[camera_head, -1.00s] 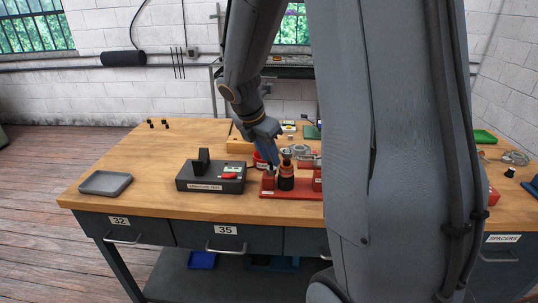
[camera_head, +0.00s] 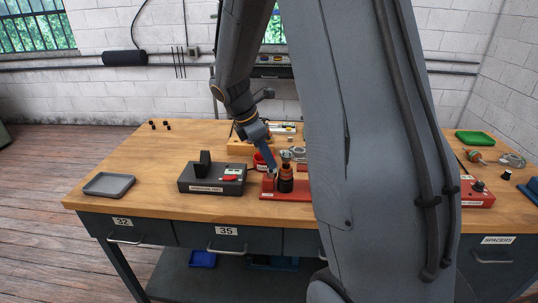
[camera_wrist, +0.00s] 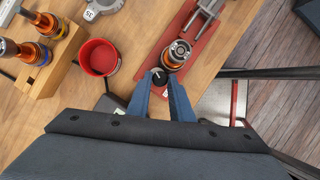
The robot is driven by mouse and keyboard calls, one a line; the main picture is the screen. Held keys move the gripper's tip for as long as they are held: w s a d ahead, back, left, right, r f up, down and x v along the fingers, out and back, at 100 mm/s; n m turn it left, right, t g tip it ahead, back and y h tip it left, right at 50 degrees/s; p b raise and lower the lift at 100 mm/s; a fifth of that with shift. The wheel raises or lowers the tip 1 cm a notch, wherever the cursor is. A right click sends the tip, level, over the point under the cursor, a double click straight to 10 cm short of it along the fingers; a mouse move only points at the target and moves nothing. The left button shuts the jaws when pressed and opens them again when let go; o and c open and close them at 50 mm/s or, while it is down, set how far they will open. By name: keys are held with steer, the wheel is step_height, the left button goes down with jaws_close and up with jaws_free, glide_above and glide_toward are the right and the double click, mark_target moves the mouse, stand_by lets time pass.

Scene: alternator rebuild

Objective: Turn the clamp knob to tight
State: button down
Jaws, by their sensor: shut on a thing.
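The clamp knob (camera_wrist: 158,75) is dark with a white pointer line and shows between my fingertips in the wrist view. It sits at the near end of the red clamp fixture (camera_wrist: 203,45), which also shows in the head view (camera_head: 296,197). My gripper (camera_wrist: 161,83) has blue fingers closed on the knob from either side. In the head view my gripper (camera_head: 272,170) reaches down to the left end of the fixture and hides the knob. A copper-and-dark cylindrical part (camera_wrist: 177,54) stands in the fixture right beside the knob.
A red round bin (camera_wrist: 99,57) and a wooden rack (camera_wrist: 48,72) with orange-banded parts lie left of the fixture in the wrist view. In the head view, a dark test box (camera_head: 212,185) and grey tray (camera_head: 108,185) stand left. My arm hides much of the bench's right side.

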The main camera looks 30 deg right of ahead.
steer(key=m, duration=0.2)
steer(key=m+g+p, duration=0.1)
steer(key=m, duration=0.1)
steer(key=m+g+y+p, duration=0.1)
steer(key=m, duration=0.1)
steer(key=shift+w+d+m, duration=0.15)
steer(key=shift+w+m, duration=0.15)
steer(key=shift+w, duration=0.05)
steer(key=m, duration=0.2)
steer(key=m+g+y, duration=0.1)
steer(key=m, duration=0.1)
steer(key=m+y, duration=0.1)
steer(key=m, duration=0.1)
steer(key=shift+w+d+g, duration=0.15)
steer(key=shift+d+g, duration=0.1)
steer(key=shift+g, duration=0.05)
steer(key=shift+m, duration=0.4)
steer(key=c, duration=1.6)
jaws_free()
steer(key=shift+o, duration=0.2)
steer(key=d+b+v, duration=0.1)
steer(key=b+v, duration=0.1)
steer(key=v, duration=0.5)
steer(key=shift+a+r, duration=0.4)
steer(key=shift+w, duration=0.15)
